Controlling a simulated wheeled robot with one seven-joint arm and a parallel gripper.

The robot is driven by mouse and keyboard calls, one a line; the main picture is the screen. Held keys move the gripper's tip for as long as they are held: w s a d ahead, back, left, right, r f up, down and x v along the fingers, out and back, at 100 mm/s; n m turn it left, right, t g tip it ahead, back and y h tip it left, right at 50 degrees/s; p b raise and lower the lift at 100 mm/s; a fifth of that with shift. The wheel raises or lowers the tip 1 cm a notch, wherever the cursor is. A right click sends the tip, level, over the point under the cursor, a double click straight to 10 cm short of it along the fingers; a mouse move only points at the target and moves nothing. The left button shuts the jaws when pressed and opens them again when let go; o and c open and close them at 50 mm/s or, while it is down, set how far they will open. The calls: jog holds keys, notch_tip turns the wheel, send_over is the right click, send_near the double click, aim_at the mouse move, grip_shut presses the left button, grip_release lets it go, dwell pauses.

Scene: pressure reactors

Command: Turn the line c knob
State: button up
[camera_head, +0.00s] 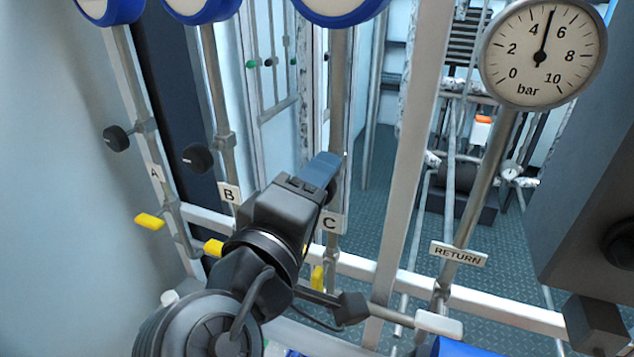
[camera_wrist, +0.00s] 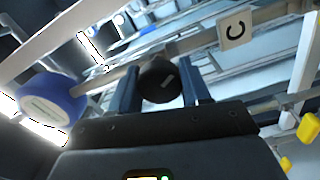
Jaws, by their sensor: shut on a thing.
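The line C knob (camera_wrist: 160,82) is round and black with a pale mark on its face. In the wrist view it sits between the two blue-grey fingers of my gripper (camera_wrist: 160,73), which is shut on it. The C label (camera_wrist: 235,31) is on the same pipe, to the right of the knob. In the head view my gripper (camera_head: 322,169) reaches to the line C pipe just above the C label (camera_head: 331,223), and it hides most or all of the knob there.
Black knobs on line A (camera_head: 116,138) and line B (camera_head: 197,158) stand to the left. Yellow handles (camera_head: 149,221) sit lower on the lines. A pressure gauge (camera_head: 541,52) tops the RETURN pipe. A pale upright post (camera_head: 413,170) stands right of line C.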

jog(key=shift+a+n, duration=0.15)
jog(key=shift+n, duration=0.15)
jog(key=o, duration=1.1)
jog(key=shift+c, duration=0.2)
jog(key=b+v, duration=0.2)
jog(key=v, duration=0.5)
jog(key=shift+s, duration=0.4)
